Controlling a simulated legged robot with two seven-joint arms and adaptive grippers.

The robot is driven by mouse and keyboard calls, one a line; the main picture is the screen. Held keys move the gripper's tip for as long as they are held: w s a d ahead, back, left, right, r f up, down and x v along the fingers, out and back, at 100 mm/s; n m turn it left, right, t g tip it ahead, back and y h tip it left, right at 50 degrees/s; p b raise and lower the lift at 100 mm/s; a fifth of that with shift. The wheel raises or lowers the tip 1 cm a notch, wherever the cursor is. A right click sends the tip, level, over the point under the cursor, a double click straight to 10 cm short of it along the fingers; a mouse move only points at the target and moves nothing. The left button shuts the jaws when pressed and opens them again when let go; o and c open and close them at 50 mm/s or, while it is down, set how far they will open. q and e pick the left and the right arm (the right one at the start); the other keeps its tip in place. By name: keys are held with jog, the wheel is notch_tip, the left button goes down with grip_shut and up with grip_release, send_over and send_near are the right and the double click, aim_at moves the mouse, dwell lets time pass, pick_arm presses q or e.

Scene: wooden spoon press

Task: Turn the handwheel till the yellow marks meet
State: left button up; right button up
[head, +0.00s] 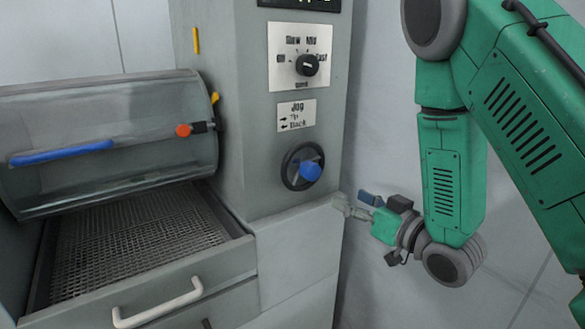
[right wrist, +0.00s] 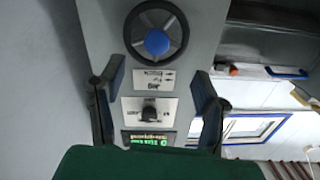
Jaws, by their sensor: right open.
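The handwheel (head: 289,174) is black with a blue knob (head: 310,171) and sits on the front of the grey machine column. One yellow mark (head: 196,40) is a vertical bar on the column's left side. A second, smaller yellow mark (head: 214,97) is at the right end of the clear curved cover; the two are apart. My right gripper (head: 350,206) is right of and below the handwheel, not touching it. In the right wrist view its open, empty fingers (right wrist: 157,88) frame the panel, with the handwheel (right wrist: 134,30) beyond them. My left gripper is not in view.
The clear cover (head: 120,150) carries a blue handle (head: 62,152) and an orange knob (head: 183,130). Below it is a mesh tray (head: 135,235) and a drawer with a white handle (head: 158,305). A dial (head: 307,65) and jog label (head: 297,115) are above the wheel.

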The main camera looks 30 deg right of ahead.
aim_at(314, 175)
jog(key=w, duration=0.4)
jog(key=w+a+b, duration=0.1)
jog(key=w, duration=0.8)
jog(key=shift+a+r, duration=0.2)
jog(key=shift+r, duration=0.1)
jog(key=shift+w+d, duration=0.1)
jog(key=shift+w, duration=0.15)
jog(key=shift+w+d+f, duration=0.1)
jog(key=shift+w+d, duration=0.05)
jog(key=shift+d, duration=0.15)
jog(key=shift+a, duration=0.25)
jog(key=c, duration=1.1)
